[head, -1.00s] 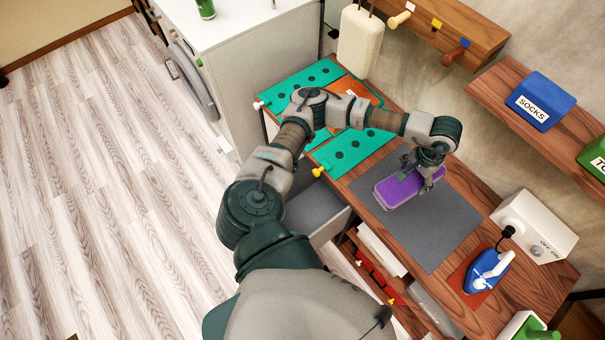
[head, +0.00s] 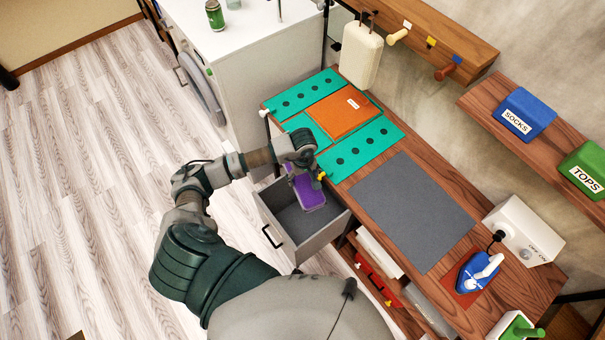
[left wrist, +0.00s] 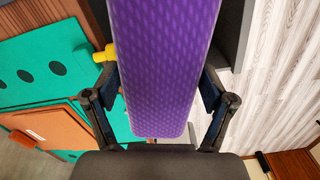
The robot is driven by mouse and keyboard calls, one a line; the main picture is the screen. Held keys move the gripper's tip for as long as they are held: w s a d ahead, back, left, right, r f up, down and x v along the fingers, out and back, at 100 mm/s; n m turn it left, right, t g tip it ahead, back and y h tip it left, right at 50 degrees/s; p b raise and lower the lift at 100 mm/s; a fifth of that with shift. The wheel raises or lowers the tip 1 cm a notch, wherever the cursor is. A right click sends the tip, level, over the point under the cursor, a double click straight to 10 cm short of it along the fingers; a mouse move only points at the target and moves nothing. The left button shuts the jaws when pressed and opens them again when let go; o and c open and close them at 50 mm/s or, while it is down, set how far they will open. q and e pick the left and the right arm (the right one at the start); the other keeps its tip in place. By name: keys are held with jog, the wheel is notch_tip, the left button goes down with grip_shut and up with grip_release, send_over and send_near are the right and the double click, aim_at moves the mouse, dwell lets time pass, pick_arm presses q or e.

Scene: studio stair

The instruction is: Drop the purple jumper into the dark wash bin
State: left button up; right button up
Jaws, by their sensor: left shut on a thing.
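The purple jumper (head: 311,193), a folded block with a pale edge, is held by my left gripper (head: 304,176). In the left wrist view the jumper (left wrist: 165,60) runs up between the two fingers, which press on its sides. In the head view it appears over the back part of an open grey drawer-like bin (head: 326,235) under the worktop. The bin's inside is dark grey and its visible floor looks empty. No label shows on it, so I cannot tell for certain that it is the dark wash bin. My right gripper is not in view.
A yellow knob (head: 321,176) sticks out at the worktop's edge, close to the jumper. Teal panels (head: 365,143) and an orange folder-like piece (head: 343,109) lie behind. The grey mat (head: 412,212) is bare. A blue iron (head: 478,270) stands at the right.

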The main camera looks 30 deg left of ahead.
aim_at(304, 177)
pick_arm(q)
jog(key=f+b, duration=0.2)
jog(key=f, duration=0.2)
jog(key=shift+d+f, duration=0.15)
jog(key=shift+d, duration=0.05)
jog(key=shift+a+f+b, duration=0.1)
jog(key=shift+f+b, duration=0.2)
jog(key=shift+f, duration=0.2)
jog(key=o, duration=1.4)
notch_tip(304, 177, up, 12)
jog(key=shift+f, duration=0.1)
